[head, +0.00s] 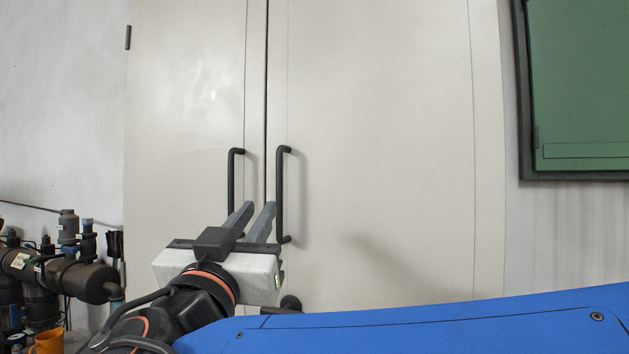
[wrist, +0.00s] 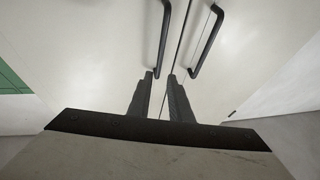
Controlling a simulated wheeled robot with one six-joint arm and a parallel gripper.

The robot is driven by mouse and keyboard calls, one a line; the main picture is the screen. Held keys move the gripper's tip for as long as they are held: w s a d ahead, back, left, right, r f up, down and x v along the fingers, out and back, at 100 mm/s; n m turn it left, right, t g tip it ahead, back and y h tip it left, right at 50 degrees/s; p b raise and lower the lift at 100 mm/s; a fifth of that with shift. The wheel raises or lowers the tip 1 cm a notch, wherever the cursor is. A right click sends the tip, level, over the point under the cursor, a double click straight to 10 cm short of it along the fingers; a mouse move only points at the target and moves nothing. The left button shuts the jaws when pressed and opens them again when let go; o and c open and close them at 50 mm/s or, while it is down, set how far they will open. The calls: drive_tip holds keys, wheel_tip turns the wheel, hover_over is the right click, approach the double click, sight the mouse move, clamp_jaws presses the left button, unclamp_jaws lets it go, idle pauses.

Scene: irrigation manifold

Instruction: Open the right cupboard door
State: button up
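The right cupboard door (head: 385,130) is cream and shut, and it also shows on the left in the wrist view (wrist: 95,45). Its black bar handle (head: 281,190) stands upright near the middle seam and shows in the wrist view too (wrist: 164,38). My gripper (head: 258,208) is open, with a narrow gap between its grey fingers. The fingers point at the doors, just left of the right handle's lower part in the head view. In the wrist view, the handle's end lies close to the left fingertip; I cannot tell whether they touch. Nothing is held.
The left door (head: 185,90) is shut, with its own black handle (head: 232,180) close to my fingers. A green board (head: 580,85) hangs on the right wall.

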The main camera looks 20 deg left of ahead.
sight(279, 181)
drive_tip(key=x, duration=1.4)
drive_tip(key=shift+w, duration=0.2)
clamp_jaws()
